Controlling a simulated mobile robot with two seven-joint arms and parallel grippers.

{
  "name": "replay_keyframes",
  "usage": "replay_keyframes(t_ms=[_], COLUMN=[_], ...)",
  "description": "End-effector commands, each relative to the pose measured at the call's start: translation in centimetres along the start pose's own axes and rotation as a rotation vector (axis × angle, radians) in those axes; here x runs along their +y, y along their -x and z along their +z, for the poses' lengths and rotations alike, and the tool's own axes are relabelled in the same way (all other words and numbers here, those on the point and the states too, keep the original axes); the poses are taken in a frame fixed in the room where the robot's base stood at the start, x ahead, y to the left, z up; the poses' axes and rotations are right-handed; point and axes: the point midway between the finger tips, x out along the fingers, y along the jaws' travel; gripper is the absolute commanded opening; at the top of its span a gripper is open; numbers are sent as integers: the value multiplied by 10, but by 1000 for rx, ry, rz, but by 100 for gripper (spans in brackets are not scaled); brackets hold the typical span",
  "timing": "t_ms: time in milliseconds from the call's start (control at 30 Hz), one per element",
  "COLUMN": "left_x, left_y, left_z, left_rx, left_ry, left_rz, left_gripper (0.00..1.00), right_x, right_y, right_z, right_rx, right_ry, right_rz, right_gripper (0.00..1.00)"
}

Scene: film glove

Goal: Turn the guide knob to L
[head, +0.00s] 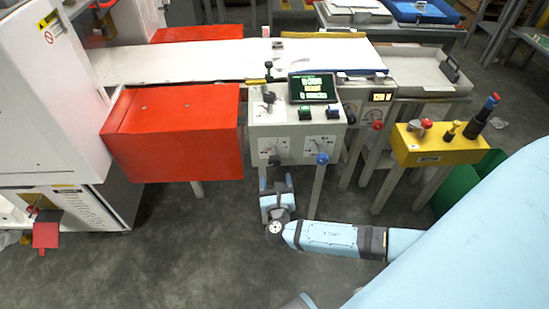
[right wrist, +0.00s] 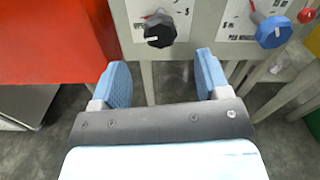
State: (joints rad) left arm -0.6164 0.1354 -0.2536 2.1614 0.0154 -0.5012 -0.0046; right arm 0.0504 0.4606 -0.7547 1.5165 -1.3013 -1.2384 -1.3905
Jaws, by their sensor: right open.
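A grey-white control box (head: 297,122) carries two knobs on its front. The black knob (head: 274,160) is at left and also shows in the right wrist view (right wrist: 160,30). The blue knob (head: 321,158) is at right and also shows in the right wrist view (right wrist: 273,31). The labels are too small to read, so I cannot tell which is the guide knob. My right gripper (head: 277,183) is open and empty, just below and in front of the black knob, apart from it. In the right wrist view its fingers (right wrist: 162,68) straddle the line to the black knob.
A red box (head: 172,135) stands just left of the control box. A small screen (head: 313,88) and buttons sit on top of it. A yellow box (head: 440,145) with a red button stands at right. Table legs rise below the knobs. The floor in front is clear.

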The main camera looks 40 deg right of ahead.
Motion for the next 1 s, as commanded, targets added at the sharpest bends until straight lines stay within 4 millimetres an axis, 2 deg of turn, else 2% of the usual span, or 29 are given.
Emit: replay_keyframes(t_ms=[33,200,400,600,867,900,1000], left_x=[0,0,2,3,3,3,3], left_y=[-1,-3,-4,-4,-3,-3,-3], left_z=[2,3,4,0,-3,-3,-2], left_rx=[2,8,14,22,28,28,26], left_ry=[1,4,7,8,8,8,8], left_rz=[1,3,8,10,11,11,11], left_gripper=[68,68,68,68,68,68,68], right_x=[0,0,0,0,0,0,0], right_y=[-13,-49,-81,-95,-96,-96,-96], right_z=[-1,-1,-2,-1,-1,-1,-1], right_rx=[-4,-2,1,2,3,3,3], right_ry=[1,-1,-2,-2,-3,-3,-3], right_rz=[-3,-1,0,0,0,0,0], right_gripper=[70,70,70,70,70,67,44])
